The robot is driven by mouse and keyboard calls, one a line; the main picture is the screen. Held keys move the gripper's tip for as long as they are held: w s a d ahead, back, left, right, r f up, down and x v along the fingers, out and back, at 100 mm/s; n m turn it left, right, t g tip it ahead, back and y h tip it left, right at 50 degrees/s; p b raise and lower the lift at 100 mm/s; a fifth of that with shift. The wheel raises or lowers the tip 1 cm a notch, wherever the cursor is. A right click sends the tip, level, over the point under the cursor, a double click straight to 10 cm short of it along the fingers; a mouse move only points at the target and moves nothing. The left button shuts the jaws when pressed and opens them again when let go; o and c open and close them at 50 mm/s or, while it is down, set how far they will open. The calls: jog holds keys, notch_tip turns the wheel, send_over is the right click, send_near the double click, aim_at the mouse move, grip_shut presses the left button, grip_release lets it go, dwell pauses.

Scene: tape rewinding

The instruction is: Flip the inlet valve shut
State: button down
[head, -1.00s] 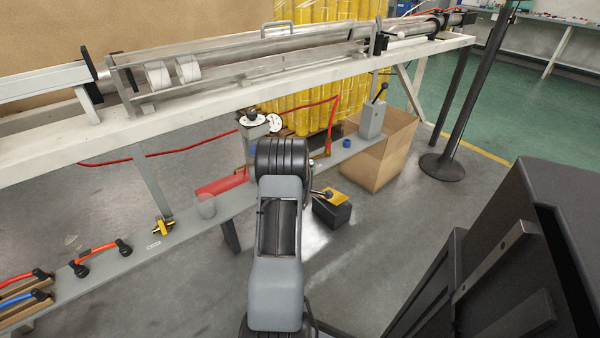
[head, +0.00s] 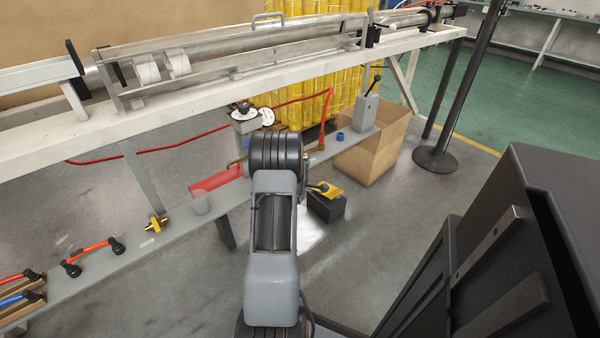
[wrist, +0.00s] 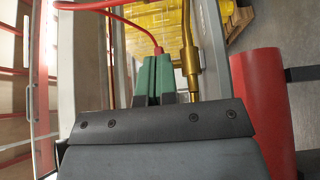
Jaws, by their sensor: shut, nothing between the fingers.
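My gripper shows in the wrist view as two green fingertips (wrist: 152,78) pressed together with nothing between them. In the head view my arm hides it. A brass pipe fitting (wrist: 188,58) stands just right of the fingertips in the wrist view. A thin red hose or lever (wrist: 120,15) curves down to an end right by the fingertips; I cannot tell whether they touch. I cannot clearly make out the inlet valve's handle or its position. A small yellow brass fitting (head: 157,227) lies on the low grey shelf (head: 185,226) in the head view.
A gauge unit (head: 245,118) and a grey lever box (head: 366,110) stand behind. A cardboard box (head: 375,150) and a black pedal box (head: 326,207) are on the floor.

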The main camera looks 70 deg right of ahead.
jog(key=a+p, duration=0.1)
jog(key=a, duration=1.1)
jog(key=shift+s+a+p, duration=0.3)
jog(key=shift+s+p, duration=0.05)
jog(key=shift+p, duration=0.05)
